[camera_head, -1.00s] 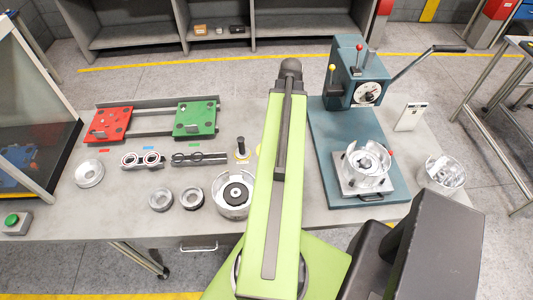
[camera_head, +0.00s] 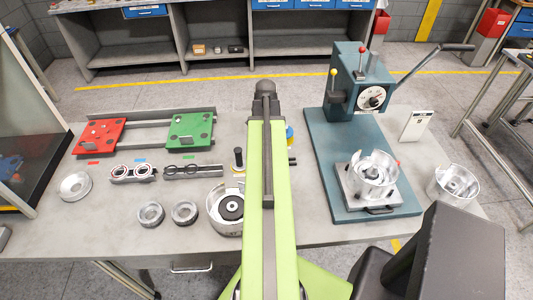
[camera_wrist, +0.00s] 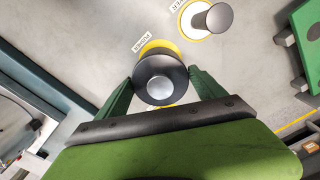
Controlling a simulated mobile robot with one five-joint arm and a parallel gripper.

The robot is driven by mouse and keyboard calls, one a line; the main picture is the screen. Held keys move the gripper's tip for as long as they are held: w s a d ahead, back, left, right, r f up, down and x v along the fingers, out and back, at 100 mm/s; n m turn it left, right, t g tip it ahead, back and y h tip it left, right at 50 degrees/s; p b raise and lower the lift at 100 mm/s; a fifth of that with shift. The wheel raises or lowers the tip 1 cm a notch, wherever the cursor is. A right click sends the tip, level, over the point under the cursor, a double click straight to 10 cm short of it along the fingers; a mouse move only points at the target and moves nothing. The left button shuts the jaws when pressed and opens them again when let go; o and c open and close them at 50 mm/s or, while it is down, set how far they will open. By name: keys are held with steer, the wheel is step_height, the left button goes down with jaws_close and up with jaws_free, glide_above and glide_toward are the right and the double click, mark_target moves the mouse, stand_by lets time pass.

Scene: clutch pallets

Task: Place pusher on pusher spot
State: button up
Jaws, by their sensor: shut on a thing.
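In the wrist view the pusher (camera_wrist: 160,88) is a dark round piece with a bright silver centre, seen end-on. My gripper (camera_wrist: 161,78) is shut on it, with one green finger on each side. The yellow pusher spot (camera_wrist: 158,47) shows behind the pusher's upper edge, beside a "PUSHER" label (camera_wrist: 142,43). The pusher hides most of the spot, and I cannot tell whether they touch. In the head view my arm hides the pusher and gripper.
A dark-handled tool (camera_head: 238,158) stands upright left of my arm; metal housings (camera_head: 226,208) stand nearby. Green (camera_head: 191,133) and red (camera_head: 100,137) plates lie farther left. A teal press (camera_head: 357,85) stands on the right, holding a metal housing (camera_head: 374,173).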

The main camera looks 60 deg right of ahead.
step_height(320, 180, down, 4)
steer(key=b, duration=0.4)
steer(key=shift+f, duration=0.2)
steer(key=shift+r, duration=0.25)
steer(key=shift+f, duration=0.2)
steer(key=o, duration=1.5)
steer(key=shift+r, duration=0.15)
step_height(320, 180, up, 12)
steer(key=p, duration=1.2)
steer(key=shift+r, duration=0.15)
steer(key=shift+s, duration=0.1)
